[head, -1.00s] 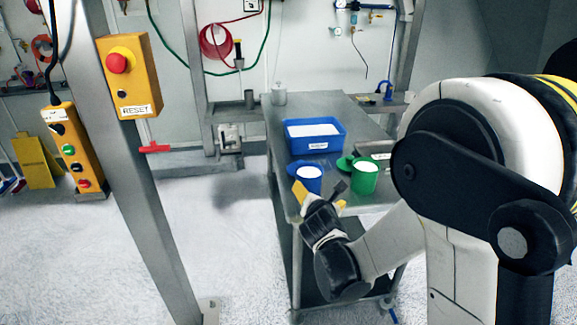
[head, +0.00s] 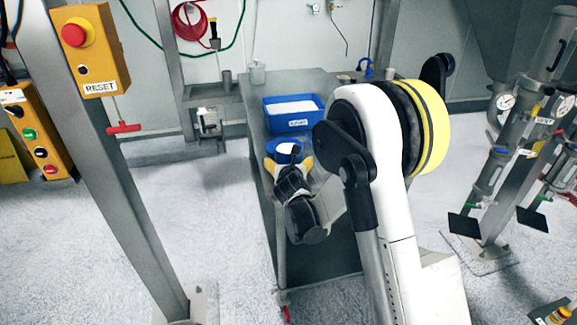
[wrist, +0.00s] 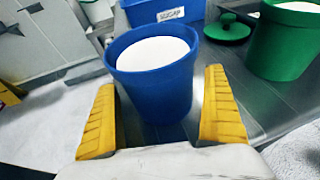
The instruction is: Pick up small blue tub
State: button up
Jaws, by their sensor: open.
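The small blue tub (wrist: 152,85) stands upright on the metal cart, filled with white powder, in the wrist view. In the head view the tub (head: 287,147) is partly hidden by my gripper (head: 288,165). My gripper also shows in the wrist view (wrist: 163,118), open, with one yellow finger on either side of the tub's lower part. Small gaps show between the fingers and the tub, so it is not gripped.
A green tub (wrist: 287,45) stands to the right, with a green lid (wrist: 227,28) beside it. A larger blue bin (head: 293,124) with white powder and a label sits behind on the cart (head: 252,90). A steel post (head: 110,160) stands left.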

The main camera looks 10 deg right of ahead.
jog(key=shift+w+f, duration=0.15)
jog(key=shift+w, duration=0.25)
jog(key=c, duration=1.4)
